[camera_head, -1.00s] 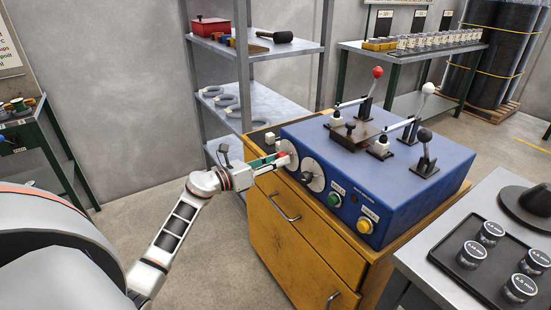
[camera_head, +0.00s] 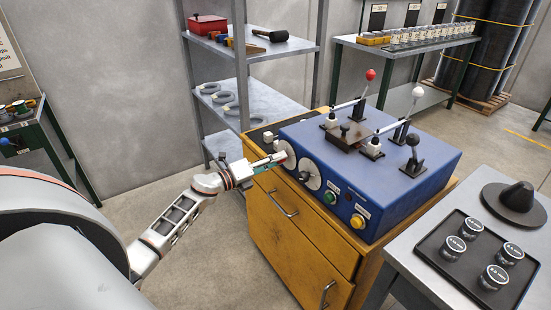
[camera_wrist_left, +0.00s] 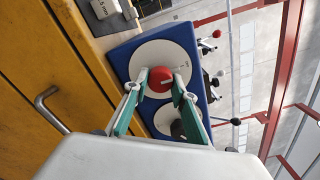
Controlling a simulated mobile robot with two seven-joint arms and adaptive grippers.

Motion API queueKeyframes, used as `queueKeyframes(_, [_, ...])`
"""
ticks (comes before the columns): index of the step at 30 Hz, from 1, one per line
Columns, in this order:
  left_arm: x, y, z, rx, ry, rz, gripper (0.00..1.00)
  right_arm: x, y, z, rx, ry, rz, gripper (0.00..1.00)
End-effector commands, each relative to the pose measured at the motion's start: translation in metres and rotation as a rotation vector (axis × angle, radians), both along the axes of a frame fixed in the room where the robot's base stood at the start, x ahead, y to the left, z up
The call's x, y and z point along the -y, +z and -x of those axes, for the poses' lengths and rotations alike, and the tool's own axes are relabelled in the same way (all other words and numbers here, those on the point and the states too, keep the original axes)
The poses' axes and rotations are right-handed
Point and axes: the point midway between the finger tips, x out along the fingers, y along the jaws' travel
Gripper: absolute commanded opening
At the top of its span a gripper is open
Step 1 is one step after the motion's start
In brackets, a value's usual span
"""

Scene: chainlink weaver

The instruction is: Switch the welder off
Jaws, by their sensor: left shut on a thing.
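The welder (camera_head: 405,190) is a blue box with levers on top, standing on a yellow cabinet. Its front has two white dials, a green button (camera_head: 329,197) and a yellow button (camera_head: 357,221). My left gripper (camera_head: 279,158) is at the left dial. In the left wrist view, its green-sided fingers (camera_wrist_left: 157,88) are shut on the red knob (camera_wrist_left: 160,79) in the middle of a white dial (camera_wrist_left: 168,52). The second dial (camera_head: 309,174) has a dark knob (camera_wrist_left: 178,128), partly behind a finger. My right gripper is out of view.
The yellow cabinet (camera_head: 302,238) has metal handles. A grey shelf rack (camera_head: 270,103) stands behind. At the right, a table (camera_head: 405,250) holds a black tray (camera_head: 463,272) with several round weights and a dark cone-shaped thing (camera_head: 515,203). A small grey box (camera_head: 268,137) sits beside the welder.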

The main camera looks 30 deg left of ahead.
Motion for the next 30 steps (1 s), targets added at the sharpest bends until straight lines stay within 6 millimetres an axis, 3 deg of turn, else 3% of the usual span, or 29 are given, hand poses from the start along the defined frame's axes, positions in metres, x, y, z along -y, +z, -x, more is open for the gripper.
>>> queueKeyframes(17, [-0.0006,0.0,-0.0001,-0.014,0.001,0.034,0.04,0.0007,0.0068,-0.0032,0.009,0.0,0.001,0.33])
queueKeyframes(18, [-0.0006,0.0,-0.0001,-0.014,0.001,0.034,0.28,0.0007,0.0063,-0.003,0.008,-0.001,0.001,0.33])
queueKeyframes(20, [-0.0005,0.0001,-0.0001,-0.014,0.001,0.034,0.43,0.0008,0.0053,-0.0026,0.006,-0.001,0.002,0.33])
queueKeyframes(30, [-0.0004,0.0,0.0005,-0.014,0.0,0.033,0.43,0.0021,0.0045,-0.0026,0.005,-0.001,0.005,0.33])
